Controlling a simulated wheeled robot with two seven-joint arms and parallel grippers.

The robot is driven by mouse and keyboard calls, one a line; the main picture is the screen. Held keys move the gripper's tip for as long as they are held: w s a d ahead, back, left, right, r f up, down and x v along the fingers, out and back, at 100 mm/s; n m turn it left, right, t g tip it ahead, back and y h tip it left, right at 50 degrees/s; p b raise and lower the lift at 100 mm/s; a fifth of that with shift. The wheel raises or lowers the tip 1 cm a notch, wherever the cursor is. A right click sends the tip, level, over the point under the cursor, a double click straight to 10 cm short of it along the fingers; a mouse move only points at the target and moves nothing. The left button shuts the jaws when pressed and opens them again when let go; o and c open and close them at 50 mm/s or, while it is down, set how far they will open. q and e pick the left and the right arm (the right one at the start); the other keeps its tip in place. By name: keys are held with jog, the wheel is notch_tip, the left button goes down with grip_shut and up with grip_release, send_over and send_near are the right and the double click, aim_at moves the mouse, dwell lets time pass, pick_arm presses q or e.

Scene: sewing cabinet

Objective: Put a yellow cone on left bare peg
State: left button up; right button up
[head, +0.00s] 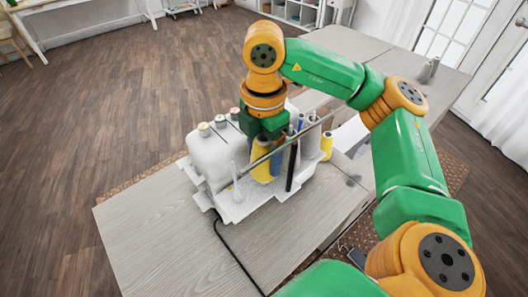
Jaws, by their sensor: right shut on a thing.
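My right gripper (268,138) points down over the white serger-type sewing machine (210,158) on the table. It is shut on a yellow cone (260,162), which is upright just below it, low over the machine's thread stand (236,208). I cannot tell whether the cone touches the stand. A slim pale upright peg (237,183) shows to the left of the held cone. A second yellow cone (327,146) stands at the right end of the machine. The fingertips are partly hidden by the gripper body and the cone. My left gripper is out of view.
A blue cone (277,162) is close beside the held cone. A grey thread-guide bar (285,144) crosses in front, with a dark upright post (292,168) near it. Small spools (204,130) sit on the machine's top. The grey table (150,235) is clear at the front left.

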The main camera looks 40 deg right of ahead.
jog(key=shift+f+b, duration=1.25)
jog(key=shift+f, duration=0.2)
jog(key=o, duration=1.4)
jog(key=shift+o, duration=0.2)
